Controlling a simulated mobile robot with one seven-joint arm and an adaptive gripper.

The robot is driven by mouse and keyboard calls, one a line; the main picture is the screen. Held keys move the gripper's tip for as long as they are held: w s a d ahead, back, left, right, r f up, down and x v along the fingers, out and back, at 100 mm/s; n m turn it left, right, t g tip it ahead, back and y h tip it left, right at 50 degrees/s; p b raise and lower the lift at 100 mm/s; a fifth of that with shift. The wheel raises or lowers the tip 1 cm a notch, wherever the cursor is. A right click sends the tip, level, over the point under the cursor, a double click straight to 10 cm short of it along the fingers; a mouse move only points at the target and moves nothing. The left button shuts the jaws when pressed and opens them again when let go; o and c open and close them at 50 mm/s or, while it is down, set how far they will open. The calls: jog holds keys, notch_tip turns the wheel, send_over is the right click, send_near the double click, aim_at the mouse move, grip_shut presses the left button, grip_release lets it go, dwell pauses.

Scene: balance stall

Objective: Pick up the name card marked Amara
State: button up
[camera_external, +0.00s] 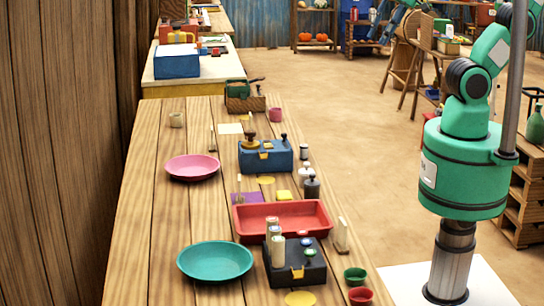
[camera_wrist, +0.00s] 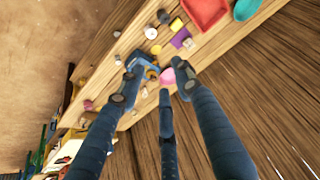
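Small pale upright cards stand on the long wooden table: one right of the red tray (camera_external: 342,234), one by the purple mat (camera_external: 239,190), one near the pink plate (camera_external: 212,138). No writing is legible, so I cannot tell which is marked Amara. In the wrist view my gripper (camera_wrist: 158,66) has its dark blue fingers spread apart, with nothing held. It is high above the table; the blue box (camera_wrist: 140,62) and pink plate (camera_wrist: 168,77) appear behind the fingertips.
The table (camera_external: 140,240) carries a teal plate (camera_external: 215,261), pink plate (camera_external: 193,167), red tray (camera_external: 322,215), blue box (camera_external: 266,156) and dark box (camera_external: 310,272) with stampers. Small pots stand at the near right edge. A wooden wall (camera_external: 60,150) borders the left.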

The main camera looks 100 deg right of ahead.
jog(key=w+d+r+m+g+h+p, duration=0.15)
jog(key=w+d+m, duration=0.25)
jog(key=w+d, duration=0.6)
jog(key=w+d+m+g+y+p, duration=0.1)
jog(key=w+d+m+p, duration=0.15)
jog(key=w+d, duration=0.7)
jog(key=w+d+f+m+g+p, duration=0.1)
jog(key=w+d+f+m, duration=0.2)
jog(key=w+d+f, duration=0.6)
jog(key=w+d+f+m+g+p, duration=0.15)
jog(key=w+d+f+m, duration=0.35)
jog(key=d, duration=0.6)
jog(key=d+f+m+p, duration=0.2)
jog(key=d+f+m, duration=0.1)
jog(key=d+f, duration=1.2)
notch_tip(320, 180, down, 2)
jog(key=shift+w+d+f, duration=0.1)
jog(key=shift+w+d, duration=0.2)
send_near(251, 125)
jog(key=shift+d+f, duration=0.55)
jog(key=shift+d, duration=0.15)
jog(key=shift+d+f, duration=0.55)
jog(key=shift+d, duration=0.15)
jog(key=shift+f, duration=0.1)
